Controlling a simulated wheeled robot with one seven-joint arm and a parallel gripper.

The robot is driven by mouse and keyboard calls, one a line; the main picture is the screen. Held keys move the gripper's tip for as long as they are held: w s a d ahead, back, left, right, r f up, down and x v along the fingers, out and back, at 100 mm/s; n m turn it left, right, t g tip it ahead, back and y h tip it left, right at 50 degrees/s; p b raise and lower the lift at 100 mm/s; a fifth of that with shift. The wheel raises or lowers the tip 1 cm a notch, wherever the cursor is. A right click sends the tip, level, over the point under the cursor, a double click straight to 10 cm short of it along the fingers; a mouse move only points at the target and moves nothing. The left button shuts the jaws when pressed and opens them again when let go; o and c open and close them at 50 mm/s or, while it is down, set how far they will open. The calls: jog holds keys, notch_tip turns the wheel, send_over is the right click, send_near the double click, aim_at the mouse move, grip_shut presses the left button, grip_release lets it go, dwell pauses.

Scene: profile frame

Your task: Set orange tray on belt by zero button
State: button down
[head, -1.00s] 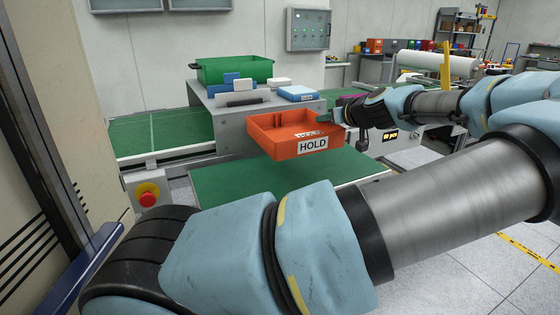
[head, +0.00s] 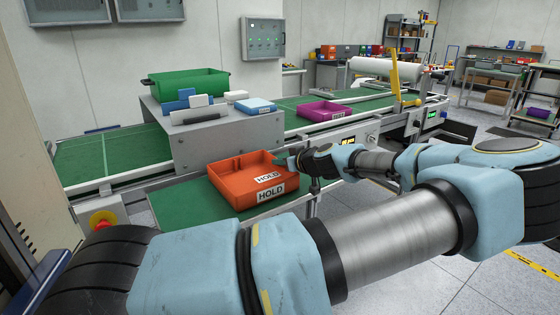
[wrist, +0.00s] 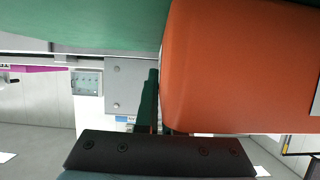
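The orange tray (head: 222,185), with HOLD labels, is upright and looks empty. It is over the lower green surface (head: 160,205) in front of the machine; I cannot tell whether it touches it. My gripper (head: 285,161) is at the tray's right rim and appears shut on it. In the wrist view the orange tray (wrist: 235,75) fills the right side, with a dark green finger (wrist: 149,100) along its edge. The green belt (head: 290,103) runs behind, from left to back right. Small displays show on its front side; I cannot make out which control is the zero button.
A grey housing (head: 235,143) spans the belt, with a green bin (head: 188,86) and blue and white blocks on top. A purple tray (head: 322,113) sits on the belt to its right. A red stop button (head: 103,220) is at left. A yellow post (head: 395,80) stands beyond.

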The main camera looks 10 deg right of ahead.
jog(key=c, duration=1.5)
grip_release()
jog(key=shift+f, duration=0.15)
jog(key=o, duration=0.5)
jog(key=shift+c, duration=0.2)
